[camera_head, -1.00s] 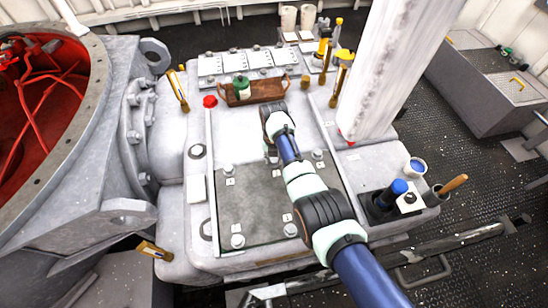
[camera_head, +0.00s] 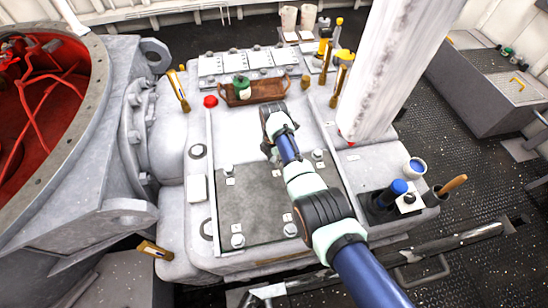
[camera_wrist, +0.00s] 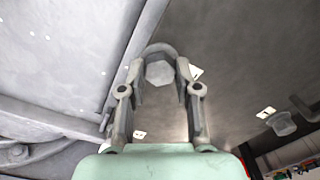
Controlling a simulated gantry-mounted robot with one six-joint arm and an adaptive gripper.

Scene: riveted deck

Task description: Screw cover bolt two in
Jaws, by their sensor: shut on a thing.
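The cover (camera_head: 262,205) is a dark grey plate on top of the pale housing. Bolts with small white tags sit at its corners, such as the left bolt (camera_head: 228,170), the right bolt (camera_head: 317,155) and the front bolt (camera_head: 237,240). The tag numbers are too small to read. My gripper (camera_wrist: 160,76) is at the cover's far edge, shut on a grey hex bolt head (camera_wrist: 158,71) that shows between its fingertips in the wrist view. The head view shows the gripper (camera_head: 270,153) from above, with the arm hiding the held bolt.
A brown tray (camera_head: 268,92) with a green-topped jar (camera_head: 241,86) lies beyond the cover. A red cap (camera_head: 210,101) is left of it. A white column (camera_head: 385,65) rises at right.

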